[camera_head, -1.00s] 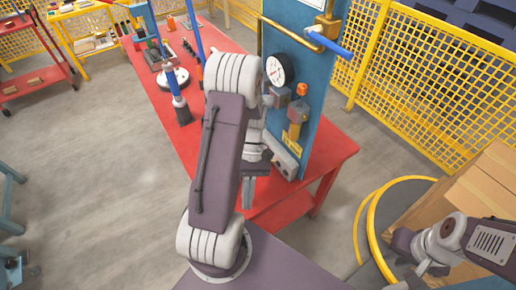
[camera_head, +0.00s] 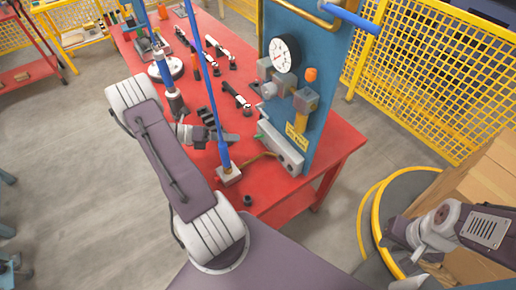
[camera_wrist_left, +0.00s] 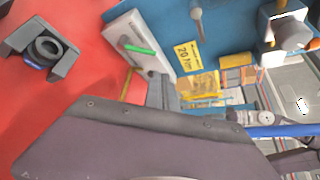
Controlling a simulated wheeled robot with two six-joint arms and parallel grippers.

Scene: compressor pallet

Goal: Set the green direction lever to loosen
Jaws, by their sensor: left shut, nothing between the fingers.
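The green direction lever (camera_wrist_left: 138,49) sticks out from a pale grey box at the foot of the blue panel in the left wrist view. In the head view only a small green tip (camera_head: 259,135) shows at the left end of that box (camera_head: 282,148). My left gripper (camera_head: 232,138) is shut and empty, to the left of the lever and apart from it. Its fingers (camera_wrist_left: 162,92) show just below the box in the left wrist view. My right arm is at the lower right; its fingers cannot be made out.
The blue panel (camera_head: 336,75) carries a round gauge (camera_head: 285,54) and a yellow "20 P/m" label (camera_wrist_left: 188,56). A blue upright rod (camera_head: 212,100) stands on the red table (camera_head: 335,148) close to my left gripper. Several tools lie behind. A dark grey holder (camera_wrist_left: 42,50) lies left.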

